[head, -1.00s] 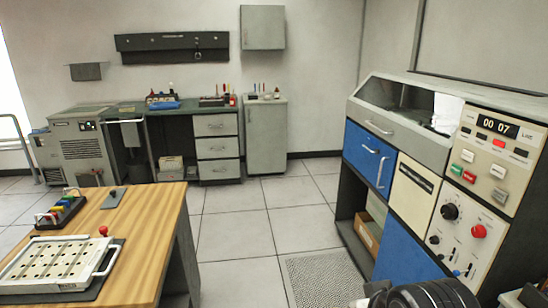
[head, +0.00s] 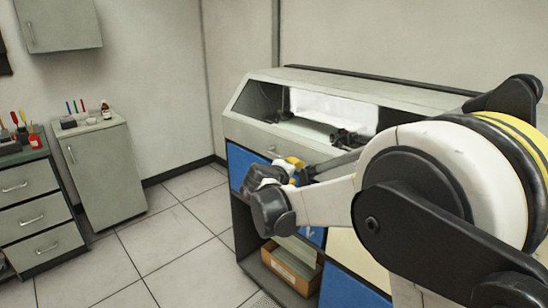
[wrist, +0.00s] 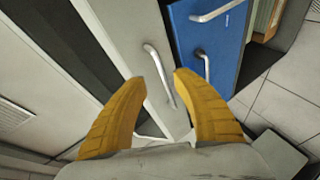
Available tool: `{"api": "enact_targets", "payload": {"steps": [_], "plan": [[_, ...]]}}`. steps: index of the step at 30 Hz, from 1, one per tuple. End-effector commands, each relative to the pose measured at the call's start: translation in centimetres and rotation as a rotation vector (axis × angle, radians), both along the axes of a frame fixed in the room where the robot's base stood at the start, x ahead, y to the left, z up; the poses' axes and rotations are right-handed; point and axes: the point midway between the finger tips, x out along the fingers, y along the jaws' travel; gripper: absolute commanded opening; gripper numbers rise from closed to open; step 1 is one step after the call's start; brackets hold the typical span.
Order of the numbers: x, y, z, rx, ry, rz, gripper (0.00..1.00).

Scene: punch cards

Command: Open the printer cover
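The printer is the grey and blue cabinet machine. Its grey cover (head: 252,135) has a dark sloping window on top and looks closed. In the wrist view the cover's grey front (wrist: 115,30) carries a curved metal bar handle (wrist: 154,62). My gripper (wrist: 160,80) is open, its two yellow fingers on either side of the handle's line; I cannot tell whether they touch it. In the head view my gripper (head: 293,164) is in front of the printer, and my arm hides much of the machine's right side.
A blue door (wrist: 228,50) with two metal handles lies just beside the cover handle. Below in the head view are an open shelf with a cardboard box (head: 290,265). A small grey cabinet (head: 105,170) and a drawer unit (head: 35,215) stand left. The tiled floor between is clear.

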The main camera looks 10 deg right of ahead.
Motion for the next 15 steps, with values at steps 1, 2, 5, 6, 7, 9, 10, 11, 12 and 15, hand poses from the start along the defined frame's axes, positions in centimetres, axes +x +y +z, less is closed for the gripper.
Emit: {"api": "enact_targets", "payload": {"steps": [1, 2, 5, 6, 7, 9, 10, 11, 12, 15], "plan": [[2.0, 1.2, -0.3, -0.058, -0.014, 0.021, 0.34], [3.0, 1.8, -0.6, -0.092, -0.023, 0.032, 0.34], [5.3, 3.5, -1.4, -0.182, -0.047, 0.058, 0.34], [6.0, 4.0, -1.7, -0.209, -0.054, 0.066, 0.34], [6.4, 4.3, -1.9, -0.225, -0.059, 0.071, 0.34], [7.0, 4.8, -2.2, -0.253, -0.067, 0.078, 0.34], [7.2, 4.9, -2.4, -0.262, -0.069, 0.080, 0.34], [7.4, 4.9, -2.5, -0.267, -0.071, 0.081, 0.34], [7.7, 4.9, -2.6, -0.271, -0.072, 0.082, 0.34], [8.9, 4.3, -3.0, -0.274, -0.072, 0.082, 0.34]]}}
